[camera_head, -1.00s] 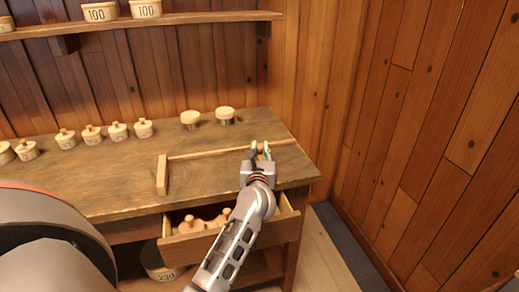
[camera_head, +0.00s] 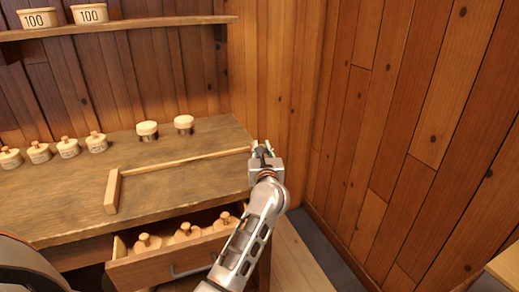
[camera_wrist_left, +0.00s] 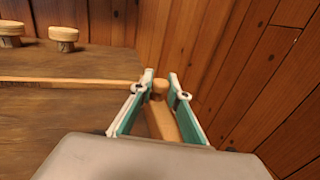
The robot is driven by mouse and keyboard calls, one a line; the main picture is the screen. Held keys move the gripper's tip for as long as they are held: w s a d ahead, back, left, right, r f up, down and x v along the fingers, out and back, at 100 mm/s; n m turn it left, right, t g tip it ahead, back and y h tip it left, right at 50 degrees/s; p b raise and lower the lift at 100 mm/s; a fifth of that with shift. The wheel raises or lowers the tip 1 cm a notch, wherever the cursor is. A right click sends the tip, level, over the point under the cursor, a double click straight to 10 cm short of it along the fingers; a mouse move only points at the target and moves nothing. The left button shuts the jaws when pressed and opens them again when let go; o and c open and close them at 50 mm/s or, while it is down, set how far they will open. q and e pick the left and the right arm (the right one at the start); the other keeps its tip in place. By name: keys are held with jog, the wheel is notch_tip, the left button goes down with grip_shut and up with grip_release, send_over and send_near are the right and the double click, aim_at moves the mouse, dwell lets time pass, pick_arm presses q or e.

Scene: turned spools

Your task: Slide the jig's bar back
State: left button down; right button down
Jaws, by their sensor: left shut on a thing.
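The jig lies on the workbench top. Its upright wooden end piece (camera_head: 112,190) is at the left, and a thin rail (camera_head: 185,162) runs from it to the right end of the bench. My left gripper (camera_head: 263,150) is at the rail's right end, by the bench's right edge. In the left wrist view its fingers (camera_wrist_left: 162,90) are on either side of a tan wooden bar (camera_wrist_left: 162,118) with a rounded knob, and it is shut on this bar. The rail (camera_wrist_left: 70,82) reaches the left finger there. The bar is mostly hidden in the head view. My right gripper is not in view.
Several knobbed spools (camera_head: 68,147) stand on the bench at the left, with two round-topped ones (camera_head: 147,130) at the back. An open drawer (camera_head: 175,262) below holds spools. A shelf (camera_head: 130,25) bears two pots marked 100. A plank wall stands close on the right.

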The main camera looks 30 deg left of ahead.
pick_arm(q)
jog(key=shift+d+r, duration=0.1)
jog(key=shift+d, duration=0.1)
jog(key=c, duration=2.3)
grip_release()
jog(key=shift+w, duration=0.1)
jog(key=o, duration=0.4)
jog(key=shift+w+d, duration=0.1)
jog(key=shift+w, duration=0.05)
jog(key=v, duration=1.2)
